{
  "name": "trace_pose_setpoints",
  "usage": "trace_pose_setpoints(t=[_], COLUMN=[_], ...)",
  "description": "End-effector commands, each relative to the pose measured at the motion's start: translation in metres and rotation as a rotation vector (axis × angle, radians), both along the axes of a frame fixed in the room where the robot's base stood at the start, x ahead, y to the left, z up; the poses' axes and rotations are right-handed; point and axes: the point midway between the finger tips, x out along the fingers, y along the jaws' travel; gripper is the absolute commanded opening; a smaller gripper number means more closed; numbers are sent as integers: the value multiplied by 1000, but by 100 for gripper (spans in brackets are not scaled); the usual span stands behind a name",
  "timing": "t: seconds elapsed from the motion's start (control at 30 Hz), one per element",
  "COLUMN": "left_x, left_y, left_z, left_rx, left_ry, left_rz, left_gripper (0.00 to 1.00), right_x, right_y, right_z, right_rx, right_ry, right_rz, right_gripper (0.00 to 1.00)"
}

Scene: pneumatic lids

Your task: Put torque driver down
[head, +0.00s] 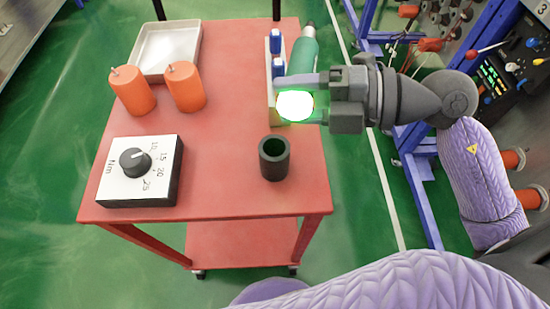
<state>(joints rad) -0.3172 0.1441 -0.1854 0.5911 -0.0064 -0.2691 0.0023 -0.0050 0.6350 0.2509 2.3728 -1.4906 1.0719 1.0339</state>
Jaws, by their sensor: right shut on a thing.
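The torque driver (302,55) is a teal-green tool with a dark narrow tip at its far end. Its near end is a round face glowing white with a green rim. My right gripper (302,98) comes in from the right and is shut on it near the glowing end, over the right edge of the red cart (225,185). The driver's middle is partly hidden by the gripper's fingers. I cannot tell if it touches the cart. A black open cup (274,165) stands on the cart, nearer to me than the gripper. My left gripper is not in view.
A dial box marked Nm (165,185) sits at the cart's near left. Two orange cylinders (185,88) and a white tray (166,72) are farther back. A pale rack with blue parts (271,85) stands beside the driver. The cart's middle is clear.

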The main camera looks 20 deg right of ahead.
Motion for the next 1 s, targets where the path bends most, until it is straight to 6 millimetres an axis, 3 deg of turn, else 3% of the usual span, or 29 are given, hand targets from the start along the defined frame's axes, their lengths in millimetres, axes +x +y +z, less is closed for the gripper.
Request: trace_pose_setpoints(t=[0.03,0.27,0.37,0.6,0.77,0.9,1.0], left_x=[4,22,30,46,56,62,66], left_y=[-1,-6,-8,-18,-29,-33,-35], left_z=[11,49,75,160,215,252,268], left_rx=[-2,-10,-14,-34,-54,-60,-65], left_ry=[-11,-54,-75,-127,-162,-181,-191], left_rz=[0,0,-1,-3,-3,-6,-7], left_gripper=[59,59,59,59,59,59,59], right_x=[-1,-8,-11,-9,-2,1,1], right_y=[2,19,27,41,42,37,33], right_z=[14,57,83,149,168,165,158], right_rx=[7,81,133,390,616,775,844], right_ry=[8,157,268,699,952,1079,1124], right_rz=[12,79,96,9,-109,-185,-215], right_gripper=[0,0,0,0,0,0,0])
